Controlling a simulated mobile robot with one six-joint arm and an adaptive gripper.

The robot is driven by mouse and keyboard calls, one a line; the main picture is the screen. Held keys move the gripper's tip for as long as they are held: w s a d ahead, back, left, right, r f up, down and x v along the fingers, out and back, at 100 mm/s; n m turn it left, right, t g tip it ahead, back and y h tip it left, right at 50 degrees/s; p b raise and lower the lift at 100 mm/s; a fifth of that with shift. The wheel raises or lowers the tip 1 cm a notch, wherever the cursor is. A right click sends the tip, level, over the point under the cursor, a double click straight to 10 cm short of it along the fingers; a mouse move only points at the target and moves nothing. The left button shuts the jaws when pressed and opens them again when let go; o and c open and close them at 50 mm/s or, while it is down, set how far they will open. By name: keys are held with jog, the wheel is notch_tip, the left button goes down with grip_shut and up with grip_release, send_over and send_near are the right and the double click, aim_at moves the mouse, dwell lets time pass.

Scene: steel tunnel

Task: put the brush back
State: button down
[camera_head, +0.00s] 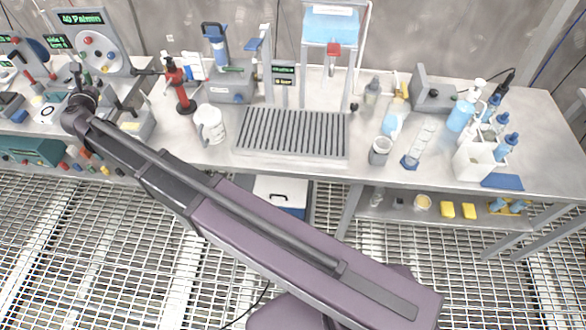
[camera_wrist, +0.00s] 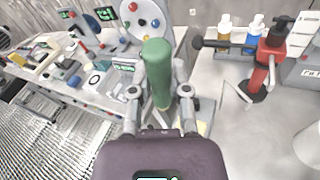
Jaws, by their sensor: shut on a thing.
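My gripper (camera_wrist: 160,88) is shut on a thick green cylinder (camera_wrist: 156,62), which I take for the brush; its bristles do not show. The fingers clasp it from both sides and it stands roughly upright in the wrist view, its rounded end away from the wrist. In the head view my gripper (camera_head: 80,104) is at the far left, above the left part of the benches. The held thing cannot be made out there. I cannot tell which place is the brush's own.
A red stand with a black side arm (camera_wrist: 266,62) is right of my gripper; it also shows in the head view (camera_head: 178,88). A round dial panel (camera_head: 96,46) is behind. A white mug (camera_head: 211,124) and a slatted grey rack (camera_head: 292,132) are farther right. Bottles crowd the right end.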

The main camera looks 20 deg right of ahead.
notch_tip(320, 180, up, 14)
jog(key=p, duration=1.2)
jog(key=shift+p, duration=0.4)
jog(key=shift+s, duration=0.1)
